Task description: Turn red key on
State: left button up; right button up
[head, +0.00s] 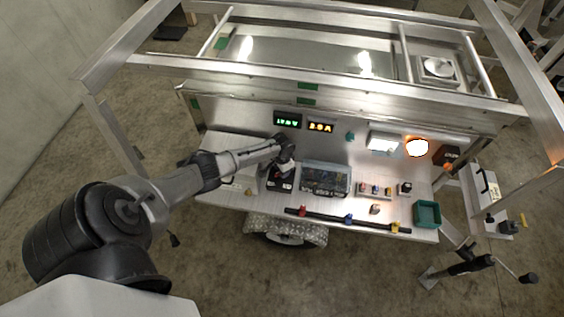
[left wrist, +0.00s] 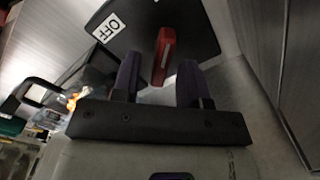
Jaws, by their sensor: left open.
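The red key (left wrist: 164,56) stands up from a black panel (left wrist: 190,30) in the left wrist view. A white label reading OFF (left wrist: 108,28) is on the panel to the left of the key. My left gripper (left wrist: 158,75) is open, with its two dark fingers pointing at the key, one on each side of its line. I cannot tell whether the fingers reach around the key or touch it. In the head view my left gripper (head: 284,163) is over the black switch box (head: 280,184) on the trailer's bench and hides the key. My right gripper is not in view.
A clear-lidded box (head: 326,178) stands just right of the switch box. Several small switches and a teal bin (head: 427,214) are further right. A black bar (head: 348,219) with coloured clips lies along the front edge. Lit displays (head: 288,119) are on the back wall.

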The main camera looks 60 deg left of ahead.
pick_arm(q)
notch_tip(320, 180, up, 13)
jog(key=p, duration=0.2)
jog(key=shift+p, duration=0.4)
jog(key=shift+r, duration=0.1)
dwell(0.3)
